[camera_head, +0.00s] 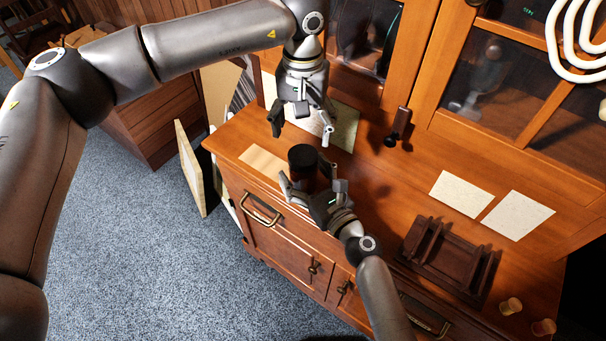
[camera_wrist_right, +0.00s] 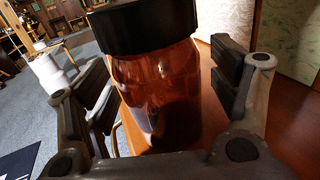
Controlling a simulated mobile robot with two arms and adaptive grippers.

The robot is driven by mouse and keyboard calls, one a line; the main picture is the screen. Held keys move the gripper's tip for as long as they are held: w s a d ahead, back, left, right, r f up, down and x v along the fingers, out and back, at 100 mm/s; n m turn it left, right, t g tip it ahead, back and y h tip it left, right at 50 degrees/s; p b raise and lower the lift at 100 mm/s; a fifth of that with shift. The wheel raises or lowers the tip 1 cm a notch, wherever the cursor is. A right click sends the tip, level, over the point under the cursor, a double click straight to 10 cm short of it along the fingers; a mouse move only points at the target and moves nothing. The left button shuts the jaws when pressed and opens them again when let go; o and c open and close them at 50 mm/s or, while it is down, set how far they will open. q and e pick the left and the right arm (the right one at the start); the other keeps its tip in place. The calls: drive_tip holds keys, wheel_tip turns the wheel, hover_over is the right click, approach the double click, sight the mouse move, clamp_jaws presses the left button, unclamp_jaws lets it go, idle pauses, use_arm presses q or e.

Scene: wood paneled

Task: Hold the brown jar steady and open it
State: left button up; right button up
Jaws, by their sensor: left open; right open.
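The brown jar (camera_head: 301,172) stands upright on the wooden cabinet top, with a black lid (camera_head: 302,154) on it. In the right wrist view the jar (camera_wrist_right: 158,85) is reddish brown and see-through, under its wide black lid (camera_wrist_right: 145,27). My right gripper (camera_head: 312,188) is open at the jar's near side, with a finger on either side of the body. In the right wrist view gaps show between the fingers and the jar. My left gripper (camera_head: 301,132) is open and empty above and behind the lid, pointing down, apart from it.
A dark wooden rack (camera_head: 450,258) and small corks (camera_head: 511,306) are at the right of the cabinet top (camera_head: 375,190). Paper sheets (camera_head: 461,194) lie flat there. Glass-fronted doors (camera_head: 490,75) rise behind. A framed panel (camera_head: 190,168) leans at the left.

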sight(303, 155)
clamp_jaws()
use_arm(q)
drive_tip(key=m, duration=0.4)
drive_tip(key=shift+m, duration=0.3)
drive_tip(key=shift+f, duration=4)
drive_tip(key=shift+c, duration=0.3)
